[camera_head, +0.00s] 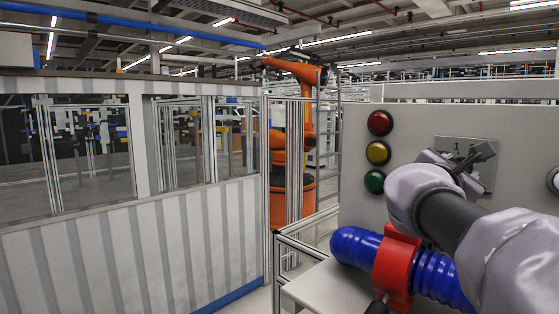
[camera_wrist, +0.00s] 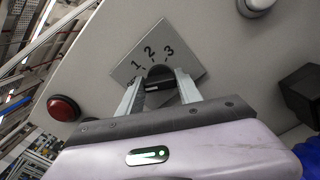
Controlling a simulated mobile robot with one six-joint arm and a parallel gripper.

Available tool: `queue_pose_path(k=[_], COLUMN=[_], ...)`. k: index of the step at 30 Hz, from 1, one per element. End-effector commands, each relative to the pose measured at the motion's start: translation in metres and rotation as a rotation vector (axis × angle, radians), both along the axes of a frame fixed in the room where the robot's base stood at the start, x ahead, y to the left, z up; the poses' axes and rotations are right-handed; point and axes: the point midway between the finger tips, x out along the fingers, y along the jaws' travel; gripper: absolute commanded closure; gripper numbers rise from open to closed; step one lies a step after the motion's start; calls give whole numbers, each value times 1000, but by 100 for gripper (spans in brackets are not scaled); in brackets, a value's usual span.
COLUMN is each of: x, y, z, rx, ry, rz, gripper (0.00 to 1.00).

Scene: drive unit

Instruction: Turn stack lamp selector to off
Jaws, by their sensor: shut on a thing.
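The selector is a dark knob (camera_wrist: 158,72) on a light grey plate (camera_wrist: 186,64) marked 1, 2 and 3. In the wrist view my gripper (camera_wrist: 160,80) is shut on the knob, with one finger on each side. The knob's pointer is largely hidden, so I cannot tell its position. In the head view the plate (camera_head: 483,176) is on the panel at the right, partly covered by my gripper (camera_head: 460,160). Red (camera_head: 379,123), yellow (camera_head: 378,153) and green (camera_head: 374,181) round lamps form a column left of the plate.
The pale panel (camera_head: 410,125) stands upright at the right. A white round part (camera_wrist: 258,5) sits beyond the plate in the wrist view, and a black box (camera_wrist: 301,88) is at its right. A fence (camera_head: 130,240) and an orange robot (camera_head: 292,140) are at the left and behind.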

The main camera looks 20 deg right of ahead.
Motion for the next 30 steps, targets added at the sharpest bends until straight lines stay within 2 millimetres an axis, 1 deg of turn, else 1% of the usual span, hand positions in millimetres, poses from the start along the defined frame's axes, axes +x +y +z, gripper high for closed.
queue_pose_path(k=[10, 11, 12, 14, 22, 24, 26, 28, 30], x=[0, 0, 0, 0, 0, -1, -4, -10, -19], y=[0, 0, 0, 0, 0, 3, 9, 22, 40], z=[-2, -2, -2, -2, -1, -1, -1, -2, -2], rx=[0, 0, 0, 0, 0, -1, -2, -1, -3], ry=[6, 6, 6, 5, 3, 2, 0, -2, -1], rz=[1, 1, 1, 0, 0, 0, 3, 3, 5], gripper=[99, 54, 46, 36, 36, 36, 36, 36, 36])
